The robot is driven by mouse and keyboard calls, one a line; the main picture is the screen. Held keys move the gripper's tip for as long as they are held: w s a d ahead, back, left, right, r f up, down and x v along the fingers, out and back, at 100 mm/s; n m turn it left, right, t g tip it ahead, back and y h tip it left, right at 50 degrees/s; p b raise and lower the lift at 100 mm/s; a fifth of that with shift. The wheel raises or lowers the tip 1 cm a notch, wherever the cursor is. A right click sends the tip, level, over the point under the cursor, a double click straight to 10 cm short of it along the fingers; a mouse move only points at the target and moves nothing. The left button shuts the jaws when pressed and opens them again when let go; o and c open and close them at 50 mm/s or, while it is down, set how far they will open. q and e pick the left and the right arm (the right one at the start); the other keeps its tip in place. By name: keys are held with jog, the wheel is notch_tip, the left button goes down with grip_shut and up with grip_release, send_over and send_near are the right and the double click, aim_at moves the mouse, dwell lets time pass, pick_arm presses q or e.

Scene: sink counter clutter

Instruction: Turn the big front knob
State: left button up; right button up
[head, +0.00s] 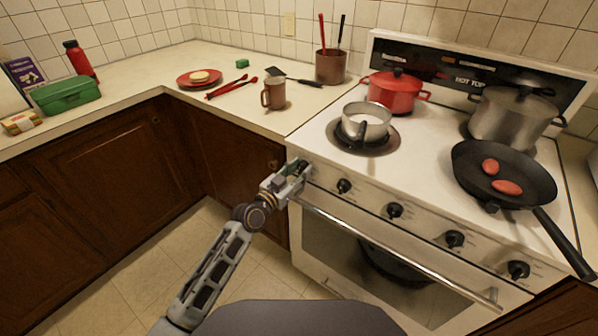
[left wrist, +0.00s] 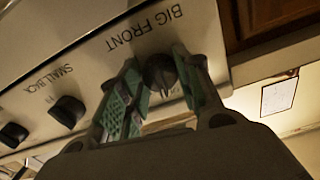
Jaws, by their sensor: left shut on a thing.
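The big front knob (left wrist: 160,73) is dark and round, under the printed label BIG FRONT in the left wrist view. My left gripper (left wrist: 158,88) has its two green-padded fingers on either side of this knob and is shut on it. In the head view my left gripper (head: 296,173) is at the left end of the stove's front panel, and it hides the knob there. My right gripper is not in view.
More knobs, such as the small back knob (left wrist: 68,111), line the stove panel. The oven handle (head: 400,255) runs below them.

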pick_arm(q)
jog(key=o, duration=1.1)
jog(key=shift+c, duration=0.2)
jog(key=shift+s, duration=0.1)
jog(key=v, duration=1.2)
